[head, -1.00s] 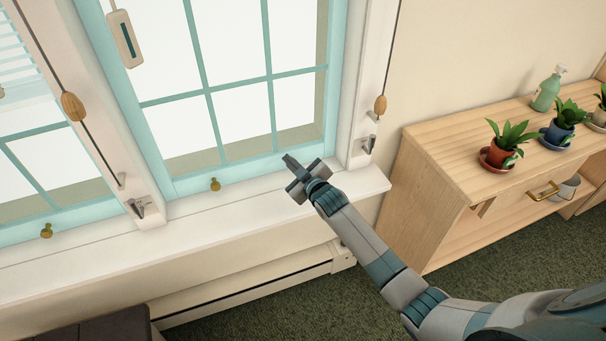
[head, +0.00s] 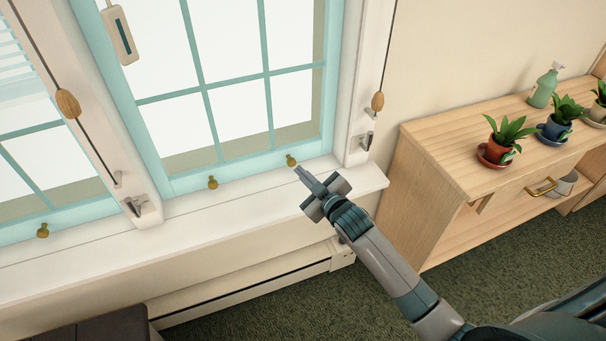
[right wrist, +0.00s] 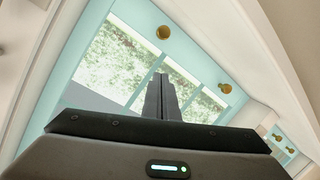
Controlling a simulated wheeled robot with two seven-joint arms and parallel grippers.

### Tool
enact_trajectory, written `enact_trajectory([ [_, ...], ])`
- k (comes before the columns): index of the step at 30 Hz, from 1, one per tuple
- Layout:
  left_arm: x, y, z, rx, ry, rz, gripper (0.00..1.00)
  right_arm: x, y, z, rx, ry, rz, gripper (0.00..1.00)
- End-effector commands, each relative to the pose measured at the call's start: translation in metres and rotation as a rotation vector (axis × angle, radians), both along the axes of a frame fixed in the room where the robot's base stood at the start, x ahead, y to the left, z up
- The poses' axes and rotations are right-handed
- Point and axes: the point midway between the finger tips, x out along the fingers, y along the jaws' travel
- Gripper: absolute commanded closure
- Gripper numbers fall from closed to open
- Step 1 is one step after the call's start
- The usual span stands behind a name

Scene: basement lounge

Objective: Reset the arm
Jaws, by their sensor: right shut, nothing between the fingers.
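My right gripper (head: 301,173) reaches in from the lower right in the head view. It is in front of the white window sill (head: 230,205), with its tip just below a brass knob (head: 291,160) on the blue window frame (head: 245,172). In the right wrist view its fingers (right wrist: 161,95) are pressed together and hold nothing. My left gripper is not in view.
A baseboard heater (head: 250,283) runs under the sill. A dark piece of furniture (head: 100,327) is at the lower left.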

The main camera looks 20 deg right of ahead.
Motion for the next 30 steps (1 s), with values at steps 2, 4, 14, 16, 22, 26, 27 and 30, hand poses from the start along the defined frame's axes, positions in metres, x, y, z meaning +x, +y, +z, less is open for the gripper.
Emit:
enact_trajectory([
  [2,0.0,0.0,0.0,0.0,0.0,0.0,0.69,0.0,0.0,0.0,0.0,0.0,0.0,1.0],
  [4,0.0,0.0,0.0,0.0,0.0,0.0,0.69,0.0,0.0,0.0,0.0,0.0,0.0,1.0],
  [14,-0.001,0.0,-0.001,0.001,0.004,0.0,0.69,-0.01,0.001,-0.008,0.008,0.032,-0.008,1.0],
  [16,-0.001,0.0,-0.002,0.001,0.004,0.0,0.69,-0.022,0.003,-0.017,0.019,0.071,-0.018,1.0],
  [22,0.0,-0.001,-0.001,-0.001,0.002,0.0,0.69,-0.094,0.008,-0.058,0.067,0.283,-0.077,1.0],
  [26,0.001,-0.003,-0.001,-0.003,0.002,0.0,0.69,-0.168,0.01,-0.086,0.106,0.476,-0.139,1.0],
  [27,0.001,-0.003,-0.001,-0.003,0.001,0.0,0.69,-0.192,0.01,-0.092,0.117,0.537,-0.16,1.0],
  [30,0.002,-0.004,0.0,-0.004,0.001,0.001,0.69,-0.246,0.009,-0.103,0.138,0.669,-0.206,1.0],
])
